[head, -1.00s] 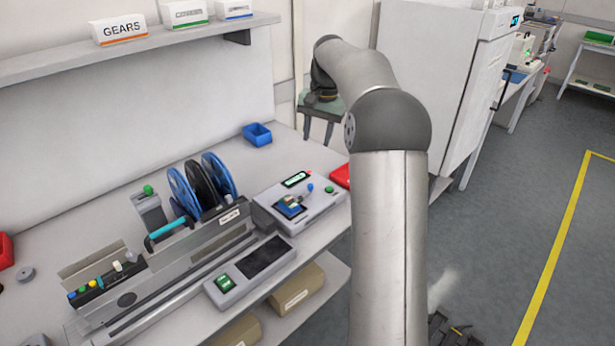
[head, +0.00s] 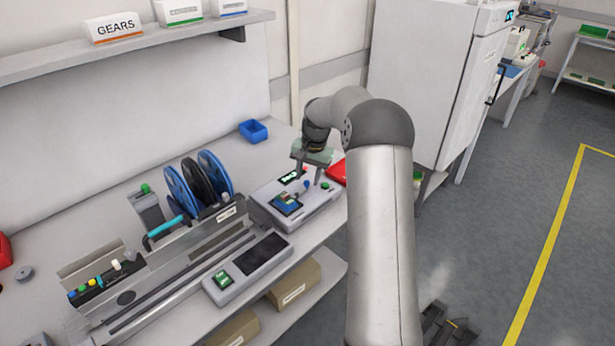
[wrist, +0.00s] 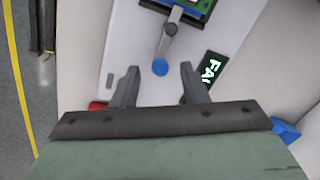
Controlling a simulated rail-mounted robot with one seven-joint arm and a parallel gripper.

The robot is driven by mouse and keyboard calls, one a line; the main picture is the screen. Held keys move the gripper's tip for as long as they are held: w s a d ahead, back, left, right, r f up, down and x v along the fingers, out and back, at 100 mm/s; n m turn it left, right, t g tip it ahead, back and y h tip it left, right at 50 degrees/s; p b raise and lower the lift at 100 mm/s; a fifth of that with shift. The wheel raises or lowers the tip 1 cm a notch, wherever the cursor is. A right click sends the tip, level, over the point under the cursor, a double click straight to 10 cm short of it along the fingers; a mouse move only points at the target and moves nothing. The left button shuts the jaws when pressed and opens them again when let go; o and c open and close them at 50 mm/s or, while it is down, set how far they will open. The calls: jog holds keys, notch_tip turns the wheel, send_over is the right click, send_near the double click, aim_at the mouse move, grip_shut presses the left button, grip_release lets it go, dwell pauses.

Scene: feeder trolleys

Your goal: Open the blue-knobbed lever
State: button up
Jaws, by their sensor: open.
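The blue-knobbed lever (head: 305,188) stands on the grey test box (head: 325,200) on the bench. In the wrist view its blue knob (wrist: 160,67) lies between and just beyond my fingertips, with the grey lever arm (wrist: 167,45) running up to the green board fixture (wrist: 190,8). My gripper (wrist: 156,80) is open and empty, one finger on each side of the knob in the picture. I cannot tell the height gap to the knob. In the head view my gripper (head: 311,165) is above the back of the box, its fingers mostly hidden.
A small display reading "FAI" (wrist: 211,72) is beside the right finger. A red tray (head: 337,172) is right of the box, a blue bin (head: 253,131) behind it. Reels (head: 198,185) and a feeder trolley (head: 190,250) stand left. A white cabinet (head: 425,80) stands right.

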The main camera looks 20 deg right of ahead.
jog(key=shift+f, duration=0.7)
grip_shut()
